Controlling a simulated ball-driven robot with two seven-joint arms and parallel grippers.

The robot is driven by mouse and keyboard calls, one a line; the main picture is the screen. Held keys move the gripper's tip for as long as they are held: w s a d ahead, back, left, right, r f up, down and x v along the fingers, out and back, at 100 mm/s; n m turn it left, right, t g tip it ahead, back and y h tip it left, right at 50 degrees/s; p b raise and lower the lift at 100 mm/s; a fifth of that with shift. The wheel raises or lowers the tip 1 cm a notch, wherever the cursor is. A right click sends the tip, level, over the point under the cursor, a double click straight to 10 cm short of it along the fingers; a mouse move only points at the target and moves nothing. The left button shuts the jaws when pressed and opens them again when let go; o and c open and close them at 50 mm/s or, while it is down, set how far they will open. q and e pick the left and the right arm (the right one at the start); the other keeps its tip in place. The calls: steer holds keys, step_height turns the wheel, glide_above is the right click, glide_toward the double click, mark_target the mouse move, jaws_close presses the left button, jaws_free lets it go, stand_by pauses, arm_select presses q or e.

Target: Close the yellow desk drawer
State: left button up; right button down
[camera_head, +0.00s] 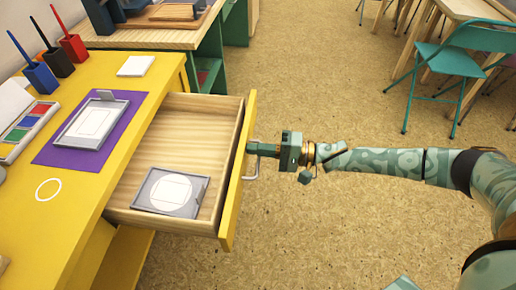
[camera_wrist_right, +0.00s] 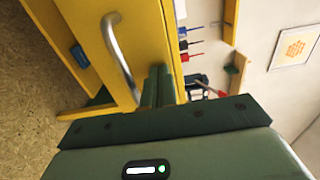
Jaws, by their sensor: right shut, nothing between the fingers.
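The yellow desk (camera_head: 85,215) stands at the left with its drawer (camera_head: 185,135) pulled out, showing a bare wooden inside. A grey pad with a white round patch (camera_head: 172,188) lies in the drawer. The yellow drawer front (camera_head: 236,200) faces right and carries a metal handle (camera_head: 256,170), also seen in the right wrist view (camera_wrist_right: 119,60). My right gripper (camera_head: 250,148) is shut and empty, its fingertips at the outer face of the drawer front, beside the handle. Whether they touch the front is hard to tell. My left gripper is not in view.
On the desktop are a purple mat (camera_head: 62,152) with a grey pad (camera_head: 95,122), a paint box (camera_head: 28,128), pen cups (camera_head: 40,78) and a white pad (camera_head: 136,66). A teal chair (camera_head: 455,62) stands back right. The floor right of the drawer is clear.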

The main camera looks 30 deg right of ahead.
mark_target(165, 156)
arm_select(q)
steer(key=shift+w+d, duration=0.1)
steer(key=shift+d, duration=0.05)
